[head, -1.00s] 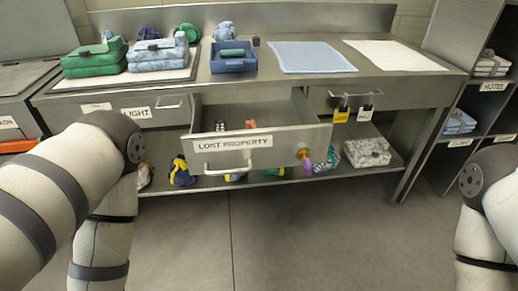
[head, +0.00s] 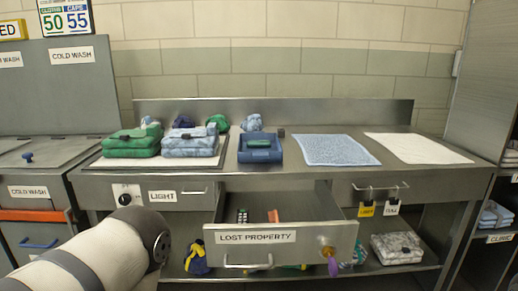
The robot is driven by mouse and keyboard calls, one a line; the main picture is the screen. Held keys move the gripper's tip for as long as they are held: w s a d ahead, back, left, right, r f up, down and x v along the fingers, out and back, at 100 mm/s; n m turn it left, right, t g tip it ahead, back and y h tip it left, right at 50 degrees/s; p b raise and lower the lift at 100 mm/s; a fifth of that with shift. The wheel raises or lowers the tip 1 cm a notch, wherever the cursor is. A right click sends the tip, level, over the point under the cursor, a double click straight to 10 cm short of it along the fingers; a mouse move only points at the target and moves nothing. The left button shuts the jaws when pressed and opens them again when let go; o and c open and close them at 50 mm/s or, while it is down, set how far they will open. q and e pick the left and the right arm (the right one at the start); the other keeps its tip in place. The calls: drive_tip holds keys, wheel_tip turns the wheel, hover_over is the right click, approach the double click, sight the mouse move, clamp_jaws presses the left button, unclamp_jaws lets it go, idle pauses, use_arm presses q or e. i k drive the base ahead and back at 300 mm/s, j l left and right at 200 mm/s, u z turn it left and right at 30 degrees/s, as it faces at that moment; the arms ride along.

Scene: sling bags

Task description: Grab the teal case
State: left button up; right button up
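A small teal-green case (head: 258,143) appears to lie in the blue tray (head: 260,156) on the steel counter; it is too small to make out details. Neither of my grippers is in view. Only a rounded link of my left arm shows at the lower left, well below and left of the tray. My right arm is out of the picture.
The Lost Property drawer (head: 262,241) stands open below the tray, holding a dark remote-like item (head: 242,216) and an orange item (head: 273,215). Green folded cloths (head: 132,143) and blue folded cloths (head: 191,142) sit left. A blue mat (head: 335,150) and white mat (head: 417,148) lie right.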

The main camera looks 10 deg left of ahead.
sight(250, 144)
drive_tip(key=i+l+u, duration=0.1)
drive_tip(key=l, duration=0.25)
drive_tip(key=i+l, duration=0.3)
drive_tip(key=i+l+u, duration=0.15)
drive_tip(key=l, duration=0.25)
drive_tip(key=i+l+u, duration=0.1)
drive_tip(key=l, duration=0.3)
drive_tip(key=i+l, duration=0.2)
drive_tip(key=l, duration=0.15)
drive_tip(key=i+l+u, duration=0.15)
drive_tip(key=l, duration=0.25)
drive_tip(key=i+l+u, duration=0.1)
drive_tip(key=l, duration=0.3)
